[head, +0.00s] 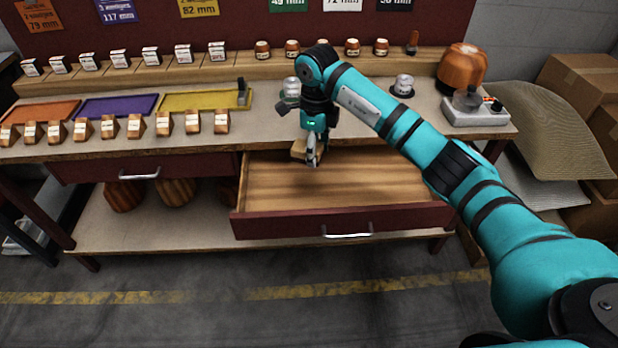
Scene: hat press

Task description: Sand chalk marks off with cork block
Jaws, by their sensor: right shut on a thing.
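My right gripper (311,160) points down over the back left part of the open drawer (390,180). It is shut on a small tan block (299,149), which looks like the cork block. The drawer is pulled out from under the bench, and its wooden inside looks bare apart from the block and gripper. I cannot tell whether the block touches the drawer floor. No chalk marks can be made out in this view. My left gripper is not in view.
The bench top (262,125) holds orange, purple (115,106) and yellow trays (200,101), with several small labelled blocks in front. An orange dome (461,66) and a small scale-like device (474,108) stand at the right. A closed drawer (80,168) is at the left.

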